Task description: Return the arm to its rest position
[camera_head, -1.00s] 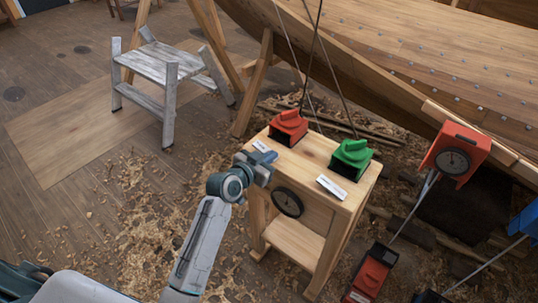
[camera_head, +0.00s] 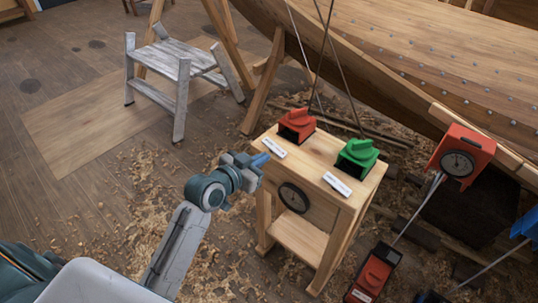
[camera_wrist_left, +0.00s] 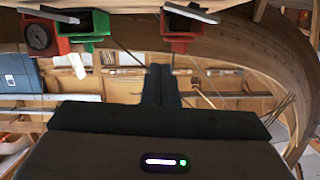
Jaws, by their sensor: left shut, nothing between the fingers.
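My left gripper (camera_head: 260,160) is shut and empty. It hangs just off the left edge of the small wooden stand (camera_head: 322,178), near the white label in front of the red device. In the left wrist view my shut fingers (camera_wrist_left: 161,85) point away from the camera with nothing between them. A red device (camera_head: 297,126) and a green device (camera_head: 356,158) sit on the stand top, apart from the gripper. My right gripper is not in view.
A dial (camera_head: 293,197) is on the stand's front. A red gauge box (camera_head: 463,157) stands to the right, with a red tool (camera_head: 374,272) below it. A grey step stool (camera_head: 178,68) is at the upper left. The wooden hull (camera_head: 430,60) fills the upper right. Shavings litter the floor.

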